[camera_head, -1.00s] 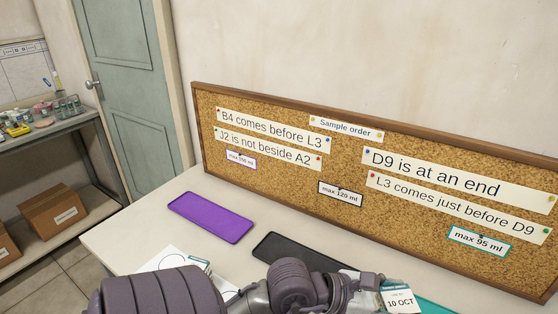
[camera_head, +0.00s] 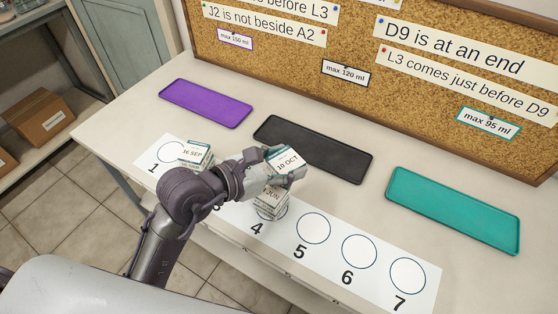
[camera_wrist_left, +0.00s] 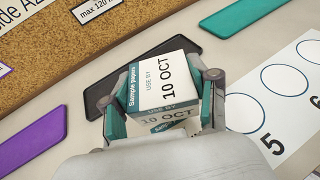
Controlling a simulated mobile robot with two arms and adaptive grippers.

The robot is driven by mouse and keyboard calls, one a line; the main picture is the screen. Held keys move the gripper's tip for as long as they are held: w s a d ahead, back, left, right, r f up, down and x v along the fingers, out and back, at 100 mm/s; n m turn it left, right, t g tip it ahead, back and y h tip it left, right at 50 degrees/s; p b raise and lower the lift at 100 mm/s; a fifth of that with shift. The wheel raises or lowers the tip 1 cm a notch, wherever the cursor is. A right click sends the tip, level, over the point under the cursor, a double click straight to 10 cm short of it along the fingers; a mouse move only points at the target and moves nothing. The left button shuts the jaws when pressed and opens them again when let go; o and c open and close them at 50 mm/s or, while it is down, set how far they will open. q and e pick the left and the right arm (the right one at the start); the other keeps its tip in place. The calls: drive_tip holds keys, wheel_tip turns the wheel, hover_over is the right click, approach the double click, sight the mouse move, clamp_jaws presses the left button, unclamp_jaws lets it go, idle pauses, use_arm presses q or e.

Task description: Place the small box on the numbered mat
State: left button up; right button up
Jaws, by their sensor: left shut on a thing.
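A small white box with a teal band and "10 OCT" on it (camera_head: 288,161) is held tilted in my left gripper (camera_head: 279,173). In the left wrist view the box (camera_wrist_left: 165,82) sits between both fingers. The numbered mat (camera_head: 327,260) is a white strip with numbered circles along the table's front. The held box is above the mat, near number 4. A second small box reading "JUN" (camera_head: 270,203) stands on the mat at circle 4, just below the gripper. A box reading "SEP" (camera_head: 194,153) stands to the right of circle 1. My arm hides circle 3.
Circles 5, 6 and 7 are empty. Behind the mat lie a purple tray (camera_head: 205,103), a black tray (camera_head: 342,160) and a teal tray (camera_head: 455,210), all empty. A cork board (camera_head: 300,62) with notes stands along the back.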

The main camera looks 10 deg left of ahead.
use_arm(q)
drive_tip(key=w+a+f, duration=0.1)
drive_tip(key=w, duration=0.1)
drive_tip(key=w+a+f, duration=0.2)
drive_tip(key=w, duration=0.1)
drive_tip(key=w+a+f, duration=0.1)
drive_tip(key=w+f, duration=0.1)
drive_tip(key=w, duration=0.1)
drive_tip(key=shift+a+f+b, duration=0.25)
drive_tip(key=shift+a+b, duration=0.1)
drive_tip(key=shift+f, duration=2)
drive_tip(key=shift+f, duration=0.1)
drive_tip(key=o, duration=1)
drive_tip(key=shift+b, duration=0.3)
